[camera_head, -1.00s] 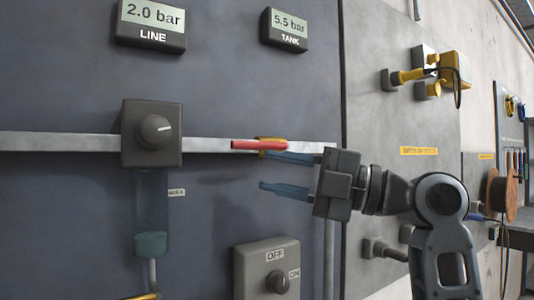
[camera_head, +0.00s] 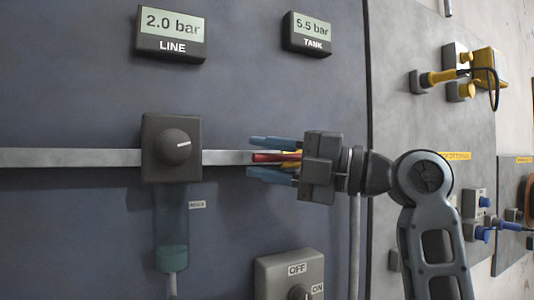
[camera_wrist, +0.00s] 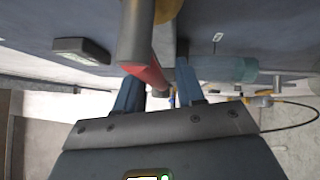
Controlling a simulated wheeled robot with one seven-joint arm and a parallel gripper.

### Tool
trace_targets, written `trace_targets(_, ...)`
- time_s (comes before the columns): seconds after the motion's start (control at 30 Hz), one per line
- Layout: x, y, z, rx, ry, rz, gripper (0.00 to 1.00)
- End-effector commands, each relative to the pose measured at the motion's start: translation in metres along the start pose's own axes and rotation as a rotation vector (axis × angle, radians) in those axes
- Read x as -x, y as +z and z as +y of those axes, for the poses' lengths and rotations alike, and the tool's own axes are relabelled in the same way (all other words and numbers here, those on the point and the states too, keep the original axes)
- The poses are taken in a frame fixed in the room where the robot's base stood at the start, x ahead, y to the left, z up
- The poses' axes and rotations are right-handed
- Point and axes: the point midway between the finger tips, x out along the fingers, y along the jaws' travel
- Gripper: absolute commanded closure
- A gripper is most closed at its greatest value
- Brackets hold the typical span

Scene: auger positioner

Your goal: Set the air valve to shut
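The air valve's red lever (camera_head: 270,157) lies along the grey pipe (camera_head: 80,158) on the dark panel. Part of its yellow body (camera_head: 291,158) shows beside the lever, mostly hidden by my gripper. My gripper (camera_head: 256,157) is open, with one blue finger above the lever and one below. In the wrist view the red lever (camera_wrist: 150,74) runs between the two open fingers (camera_wrist: 160,88), with a visible gap to the right finger; contact on the left side is unclear.
A black regulator knob box (camera_head: 172,148) sits on the pipe to the left, above a clear bowl (camera_head: 171,230). LINE (camera_head: 171,34) reads 2.0 bar; TANK (camera_head: 307,33) reads 5.5 bar. An OFF/ON switch box (camera_head: 290,273) is below. Yellow connectors (camera_head: 470,75) are at right.

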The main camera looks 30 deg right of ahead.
Motion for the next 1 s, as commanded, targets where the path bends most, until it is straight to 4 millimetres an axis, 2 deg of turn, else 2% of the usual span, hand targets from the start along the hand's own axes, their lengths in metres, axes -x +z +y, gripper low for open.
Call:
trace_targets(0.23,-0.0006,0.0,-0.0004,-0.001,0.0,0.0,0.63)
trace_targets(0.63,-0.0004,0.0001,-0.0005,-0.001,0.0,0.0,1.0)
trace_targets(1.0,-0.0003,0.0001,-0.0008,-0.002,-0.001,0.0,1.0)
